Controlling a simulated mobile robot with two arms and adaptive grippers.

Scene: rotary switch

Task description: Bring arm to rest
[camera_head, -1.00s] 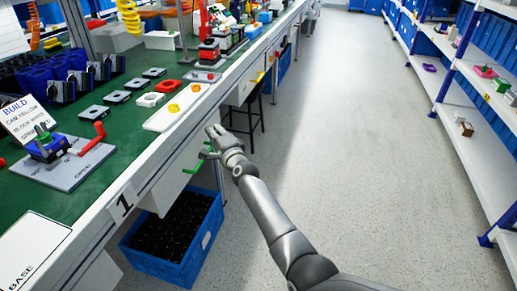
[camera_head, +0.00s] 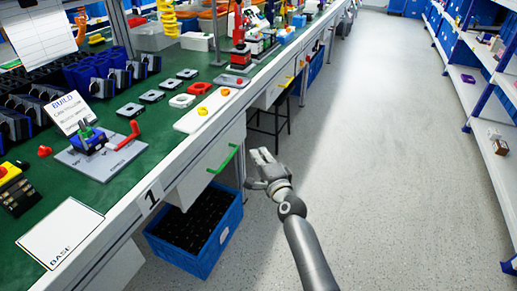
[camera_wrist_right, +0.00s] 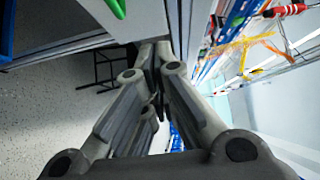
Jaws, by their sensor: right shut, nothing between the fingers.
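My right gripper (camera_head: 262,156) is in the head view, over the open floor just right of the workbench's front edge. It is shut and empty, and it stands apart from the bench. Its fingers (camera_wrist_right: 152,58) meet at the tips in the right wrist view. The rotary switch (camera_head: 90,138), blue with a green knob and a red lever beside it, sits on a grey plate (camera_head: 75,158) on the green bench top, well to the left of the gripper. My left gripper is not in view.
A green drawer handle (camera_head: 224,160) on the bench front is left of my right gripper. A blue crate (camera_head: 212,250) with dark contents stands on the floor below. A black stool (camera_head: 268,133) is under the bench. Shelves (camera_head: 495,150) line the right; the aisle between is clear.

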